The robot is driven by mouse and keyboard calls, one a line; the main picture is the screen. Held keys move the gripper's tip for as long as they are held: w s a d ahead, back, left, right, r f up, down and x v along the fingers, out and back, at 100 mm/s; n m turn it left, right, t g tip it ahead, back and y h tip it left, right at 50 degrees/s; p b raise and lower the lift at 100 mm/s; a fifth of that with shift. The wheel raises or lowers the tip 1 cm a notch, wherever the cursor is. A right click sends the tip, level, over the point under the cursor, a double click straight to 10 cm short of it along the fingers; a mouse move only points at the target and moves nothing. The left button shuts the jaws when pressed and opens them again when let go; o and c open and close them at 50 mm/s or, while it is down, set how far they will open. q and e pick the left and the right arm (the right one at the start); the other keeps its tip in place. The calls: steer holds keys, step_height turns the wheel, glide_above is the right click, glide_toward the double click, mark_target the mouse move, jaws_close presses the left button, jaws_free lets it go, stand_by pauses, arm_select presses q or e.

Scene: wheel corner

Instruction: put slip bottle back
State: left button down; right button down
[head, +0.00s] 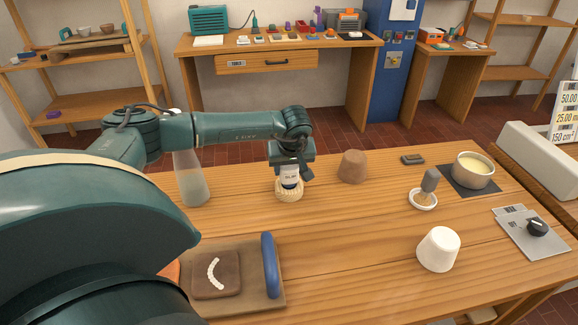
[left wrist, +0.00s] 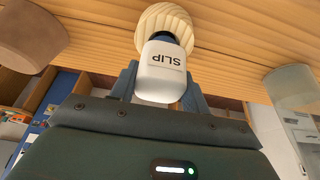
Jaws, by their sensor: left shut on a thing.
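My right gripper is not in view.
A brown clay cup (head: 352,166) stands just right of the gripper; a translucent bottle (head: 191,182) stands left.

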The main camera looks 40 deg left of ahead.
arm_select(q)
steer(key=shift+f, duration=0.15)
steer(key=c, duration=0.8)
jaws_free()
steer(key=shift+o, duration=0.5)
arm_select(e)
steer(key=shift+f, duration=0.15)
arm_select(q)
steer(key=shift+f, duration=0.1)
steer(key=b+v, duration=0.1)
steer(key=v, duration=1.2)
steer(key=shift+b, duration=0.35)
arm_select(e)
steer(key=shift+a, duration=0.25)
arm_select(q)
steer(key=shift+d, duration=0.1)
